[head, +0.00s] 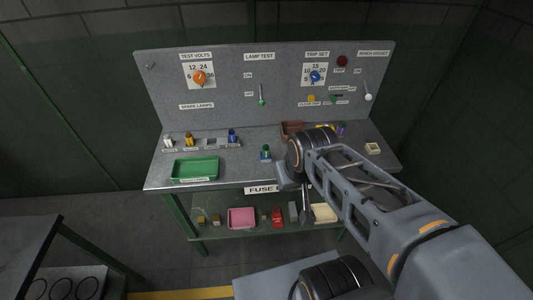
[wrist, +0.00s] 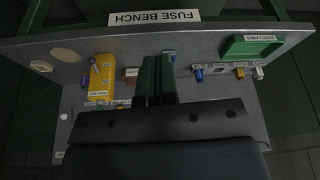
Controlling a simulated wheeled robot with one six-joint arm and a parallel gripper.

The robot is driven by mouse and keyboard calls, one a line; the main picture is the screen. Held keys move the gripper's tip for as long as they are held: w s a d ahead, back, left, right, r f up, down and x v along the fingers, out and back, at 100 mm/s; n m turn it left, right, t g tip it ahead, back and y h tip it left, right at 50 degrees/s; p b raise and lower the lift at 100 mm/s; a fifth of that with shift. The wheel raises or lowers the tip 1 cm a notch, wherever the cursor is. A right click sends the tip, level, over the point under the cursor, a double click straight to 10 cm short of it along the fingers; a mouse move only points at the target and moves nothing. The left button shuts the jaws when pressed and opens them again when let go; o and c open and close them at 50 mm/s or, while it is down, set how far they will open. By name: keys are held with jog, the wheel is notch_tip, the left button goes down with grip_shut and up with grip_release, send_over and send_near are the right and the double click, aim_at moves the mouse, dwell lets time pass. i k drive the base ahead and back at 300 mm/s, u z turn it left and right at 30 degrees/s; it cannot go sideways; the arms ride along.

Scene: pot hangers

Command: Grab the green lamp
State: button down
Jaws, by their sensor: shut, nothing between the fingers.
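In the head view my wrist covers the bench just right of the green-topped piece. I cannot tell the exact gap between fingers and lamp.
Left of the lamp stand a blue lamp (head: 232,136), a yellow lamp (head: 189,141) and a white lamp (head: 168,141). A green tray (head: 195,168) lies at the front left. A yellow box (wrist: 102,78) stands near my gripper. The upright panel (head: 225,75) bounds the back.

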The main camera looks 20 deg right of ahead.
aim_at(265, 148)
jog(key=u, duration=0.05)
jog(key=k, duration=1.15)
jog(key=z, duration=0.2)
jog(key=i, duration=0.9)
jog(key=u, duration=0.85)
jog(key=i, duration=0.8)
jog(key=u, duration=0.8)
